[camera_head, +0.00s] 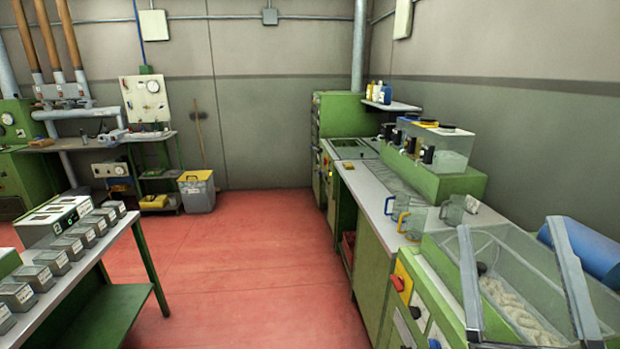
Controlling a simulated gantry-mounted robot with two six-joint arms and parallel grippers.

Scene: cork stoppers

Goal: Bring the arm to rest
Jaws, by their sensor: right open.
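I cannot make out either of my grippers or arms in the head view. No cork stoppers can be told apart clearly. Pale, rounded pieces (515,305) lie inside a green machine (440,290) at the lower right, under a clear lid with grey edges. What they are is too small to tell.
A grey worktop (375,200) runs along the right wall with clear jugs (412,218) on it and lidded dispensers (437,145) behind. A table (75,262) with several grey boxes stands at the left. A bin (196,190) stands by the back wall. The red floor (250,270) between is clear.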

